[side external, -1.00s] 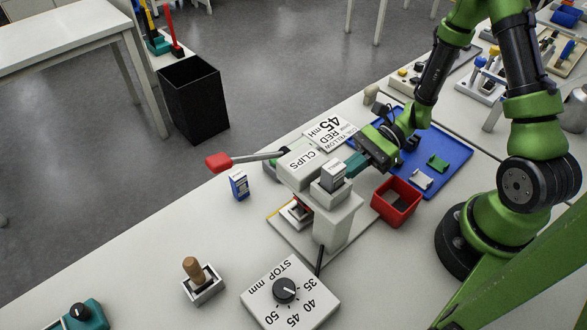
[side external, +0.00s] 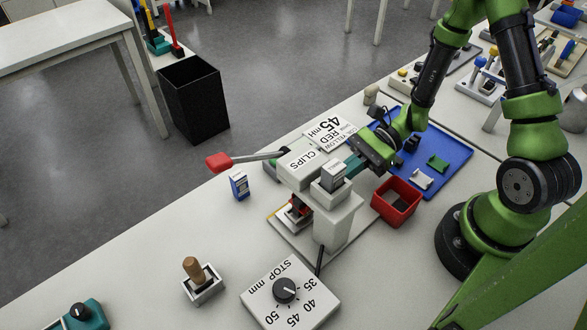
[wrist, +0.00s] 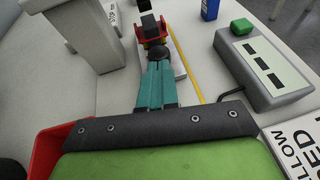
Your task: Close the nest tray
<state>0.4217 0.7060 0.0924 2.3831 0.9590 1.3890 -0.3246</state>
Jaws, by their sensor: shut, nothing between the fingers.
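The nest tray (wrist: 180,66) is a pale slide on the press base, and it carries a red nest (wrist: 152,32) with a black part in it. In the side view the red nest (side external: 294,211) shows under the press head, partly hidden by the press. My gripper (wrist: 157,68) has teal fingers, shut and empty, with the tips right behind the nest; I cannot tell whether they touch it. In the side view my gripper's teal fingers (side external: 355,163) reach in behind the press head (side external: 303,166), which hides their tips.
The press column (side external: 333,224) stands close beside the fingers. A red bin (side external: 396,203) and a blue mat (side external: 450,165) with small parts lie on the right. A counter box with a green button (wrist: 262,68) stands beside the tray. The stop dial (side external: 287,291) is in front.

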